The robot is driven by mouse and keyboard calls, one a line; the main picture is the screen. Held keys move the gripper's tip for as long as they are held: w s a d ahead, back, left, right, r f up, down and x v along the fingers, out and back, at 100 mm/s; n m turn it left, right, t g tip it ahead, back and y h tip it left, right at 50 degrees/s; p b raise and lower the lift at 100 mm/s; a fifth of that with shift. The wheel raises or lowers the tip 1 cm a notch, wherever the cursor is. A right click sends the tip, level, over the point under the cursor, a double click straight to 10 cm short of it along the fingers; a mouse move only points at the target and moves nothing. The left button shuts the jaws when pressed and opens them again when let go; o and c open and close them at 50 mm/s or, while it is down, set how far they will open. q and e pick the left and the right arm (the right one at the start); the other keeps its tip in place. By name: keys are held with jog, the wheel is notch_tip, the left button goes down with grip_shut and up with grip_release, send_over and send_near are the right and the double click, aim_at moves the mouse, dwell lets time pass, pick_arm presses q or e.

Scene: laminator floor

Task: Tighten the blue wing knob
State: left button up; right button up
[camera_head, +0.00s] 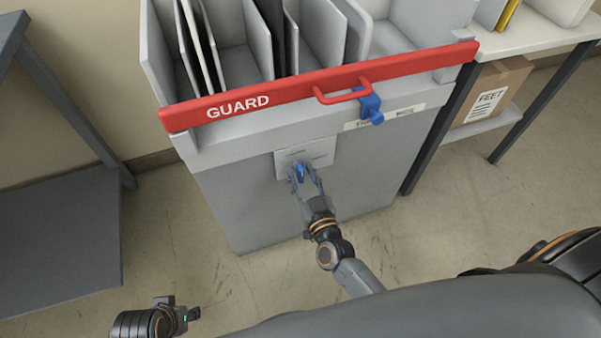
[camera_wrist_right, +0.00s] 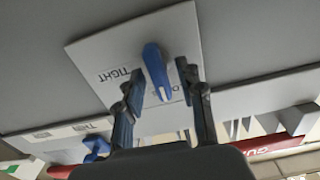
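The blue wing knob (camera_head: 300,172) sits on a pale plate (camera_head: 318,152) on the front of the grey cabinet (camera_head: 350,185). In the right wrist view, the knob (camera_wrist_right: 154,64) is a blue lever with a forked end, and the plate (camera_wrist_right: 105,50) reads "TIGHT" on one side of it; the other label is partly hidden. My right gripper (camera_head: 304,180) is open, with its fingertips on either side of the knob; in the wrist view, gaps show between knob and fingers (camera_wrist_right: 162,88). My left gripper (camera_head: 189,316) is at the bottom left, away from the cabinet; its fingers are unclear.
A red bar marked "GUARD" (camera_head: 240,106) with a red handle crosses the cabinet above the plate. A blue clamp-like part (camera_head: 371,107) hangs near the handle. A grey table (camera_head: 60,230) stands left; a shelf with a box (camera_head: 490,98) stands right. Floor is clear between.

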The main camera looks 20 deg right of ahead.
pick_arm(q)
jog(key=shift+r, duration=0.3)
pick_arm(e)
jog(key=shift+w, duration=0.55)
grip_shut()
